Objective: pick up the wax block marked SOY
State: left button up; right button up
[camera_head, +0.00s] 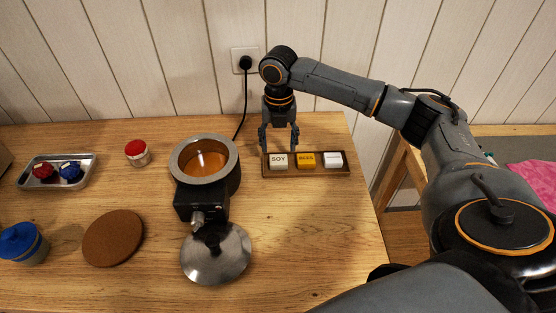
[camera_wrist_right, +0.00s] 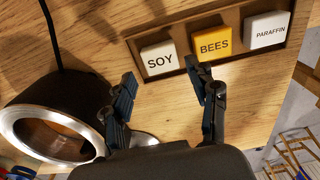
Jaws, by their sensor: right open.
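The wax block marked SOY (camera_head: 278,162) is a white block at the left end of a brown wooden tray (camera_head: 320,173). It also shows in the right wrist view (camera_wrist_right: 160,62), with its lettering readable. A yellow block marked BEES (camera_head: 306,160) sits in the middle, and a white block marked PARAFFIN (camera_wrist_right: 267,31) at the right end. My right gripper (camera_head: 280,147) is open and empty, just above and behind the SOY block. In the right wrist view its fingers (camera_wrist_right: 165,88) are spread wide, with the SOY block beyond the gap. My left gripper is not in view.
A wax melter (camera_head: 187,160) with orange contents stands left of the tray, its metal lid (camera_head: 216,254) in front. A cork mat (camera_head: 113,238), a red-capped jar (camera_head: 137,152), a blue-lidded jar (camera_head: 22,243) and a metal tray (camera_head: 83,180) lie farther left. The table's right edge is near the tray.

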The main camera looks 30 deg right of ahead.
jog(key=f, duration=0.2)
jog(key=f+p, duration=0.1)
jog(key=f, duration=0.1)
jog(key=shift+s+a+f, duration=0.1)
jog(key=shift+s+f, duration=0.1)
jog(key=shift+w+f, duration=0.1)
jog(key=shift+f, duration=0.15)
jog(key=c, duration=0.9)
jog(key=shift+o, duration=0.2)
jog(key=shift+r, duration=0.15)
